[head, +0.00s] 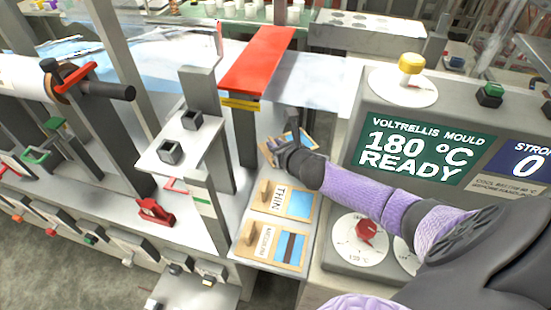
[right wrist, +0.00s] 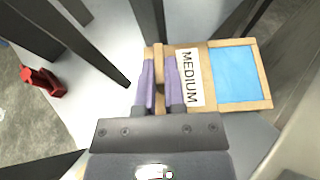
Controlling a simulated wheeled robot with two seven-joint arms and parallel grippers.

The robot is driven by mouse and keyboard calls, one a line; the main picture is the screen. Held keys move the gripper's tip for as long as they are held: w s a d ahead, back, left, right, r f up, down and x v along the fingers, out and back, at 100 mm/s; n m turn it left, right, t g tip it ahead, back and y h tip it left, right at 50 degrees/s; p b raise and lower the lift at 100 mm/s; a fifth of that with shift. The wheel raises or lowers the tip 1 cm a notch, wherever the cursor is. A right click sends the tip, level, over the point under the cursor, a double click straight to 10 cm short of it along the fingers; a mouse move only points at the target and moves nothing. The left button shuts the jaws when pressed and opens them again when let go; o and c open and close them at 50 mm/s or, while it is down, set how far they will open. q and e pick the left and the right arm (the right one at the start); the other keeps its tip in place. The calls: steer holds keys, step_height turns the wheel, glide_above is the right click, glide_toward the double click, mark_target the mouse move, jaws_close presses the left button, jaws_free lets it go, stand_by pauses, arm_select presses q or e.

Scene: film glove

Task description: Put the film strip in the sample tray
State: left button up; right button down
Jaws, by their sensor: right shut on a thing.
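My right gripper (head: 281,150) is at the far end of a row of wooden frames, shut on a wooden-framed piece (head: 303,144) that is partly hidden by it. In the right wrist view the fingers (right wrist: 158,75) close on the wooden end of a frame with a blue window (right wrist: 235,73) and a label reading MEDIUM. I cannot tell which thing is the sample tray. My left gripper is out of view.
A grey console with a green READY screen (head: 422,148) and a red knob (head: 365,231) stands on the right. Grey posts, a red-topped bar (head: 258,60) and a white platform with black sockets (head: 184,139) crowd the left. A red clamp (head: 155,211) is lower left.

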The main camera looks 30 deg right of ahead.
step_height(320, 180, down, 2)
steer(key=shift+f+b, duration=0.1)
steer(key=shift+b, duration=0.3)
steer(key=shift+r+p, duration=0.3)
steer(key=shift+r, duration=0.1)
steer(key=shift+f, duration=0.25)
steer(key=c, duration=0.7)
jaws_free()
steer(key=shift+r, duration=0.1)
